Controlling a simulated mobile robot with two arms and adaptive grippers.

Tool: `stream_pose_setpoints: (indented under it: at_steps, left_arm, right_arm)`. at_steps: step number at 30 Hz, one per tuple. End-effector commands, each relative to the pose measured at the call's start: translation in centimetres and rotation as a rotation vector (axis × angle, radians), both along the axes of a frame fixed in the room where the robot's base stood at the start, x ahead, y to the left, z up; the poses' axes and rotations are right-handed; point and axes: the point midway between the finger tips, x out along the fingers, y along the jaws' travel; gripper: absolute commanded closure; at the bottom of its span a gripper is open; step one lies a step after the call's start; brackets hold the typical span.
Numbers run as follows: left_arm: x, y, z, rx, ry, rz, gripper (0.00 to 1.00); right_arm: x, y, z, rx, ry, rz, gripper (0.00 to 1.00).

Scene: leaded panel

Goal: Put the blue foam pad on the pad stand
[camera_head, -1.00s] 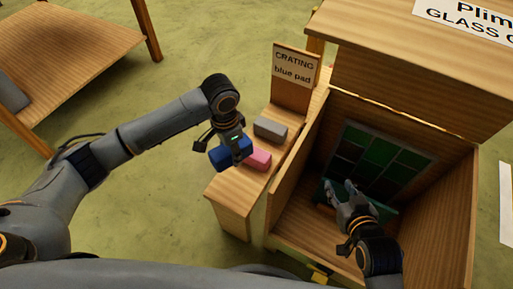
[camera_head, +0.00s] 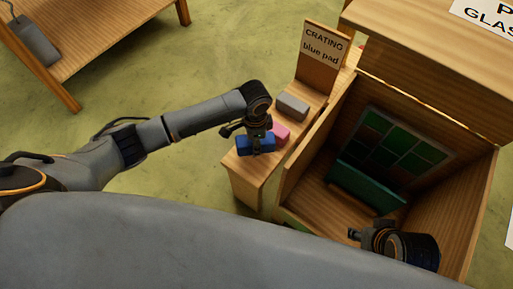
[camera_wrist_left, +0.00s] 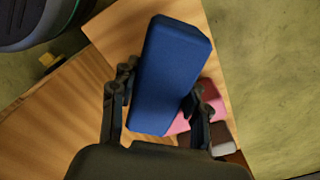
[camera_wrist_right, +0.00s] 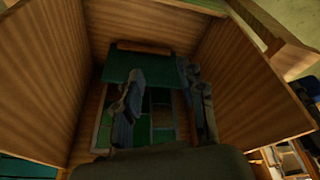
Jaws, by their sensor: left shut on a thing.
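My left gripper (camera_head: 259,142) is shut on the blue foam pad (camera_head: 243,145). The pad is over the near end of the narrow wooden stand (camera_head: 246,172), beside the pink block (camera_head: 281,134); I cannot tell whether it touches the wood. In the left wrist view the blue pad (camera_wrist_left: 170,75) lies between the fingers, with wood behind it. A sign (camera_head: 324,44) reading "CRATING blue pad" stands at the stand's far end. My right gripper (camera_wrist_right: 165,105) is open and empty in its wrist view, facing the green leaded panel (camera_head: 394,144) in the wooden box.
A grey block (camera_head: 292,106) lies behind the pink one on the stand. The open box (camera_head: 455,205) has tall wooden walls right of the stand. A dark green bar (camera_head: 365,187) sits below the panel. A wooden table (camera_head: 95,40) is at the upper left.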

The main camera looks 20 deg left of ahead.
Motion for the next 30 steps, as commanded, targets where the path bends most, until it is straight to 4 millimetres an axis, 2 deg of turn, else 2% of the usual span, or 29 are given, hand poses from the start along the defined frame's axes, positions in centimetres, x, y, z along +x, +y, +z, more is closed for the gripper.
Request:
stream_pose_setpoints:
  at_steps: [6,10,22,23,25,30]
  left_arm:
    - [-0.1,0.0,-2.2,0.001,0.003,0.0,0.75]
    - [-0.1,0.0,-4.1,0.0,0.002,0.0,0.75]
    - [-0.1,0.0,-4.5,0.0,0.001,0.0,0.75]
    - [0.0,0.0,-4.5,0.0,0.001,0.0,0.48]
    - [-0.1,0.0,-4.5,0.0,0.001,0.0,0.34]
    - [0.0,0.0,-4.4,0.0,0.001,0.0,0.31]
  right_arm:
    - [-0.4,-0.1,0.5,0.001,-0.007,-0.001,0.6]
    - [-0.3,-0.1,-0.5,0.0,-0.005,-0.001,0.6]
    - [-0.3,-0.1,-0.4,0.0,-0.005,0.0,0.6]
    - [-0.3,-0.1,-0.4,0.0,-0.005,0.0,0.6]
    - [-0.3,-0.1,-0.4,0.0,-0.005,0.0,0.6]
    - [-0.3,-0.1,-0.4,0.0,-0.005,0.0,0.6]
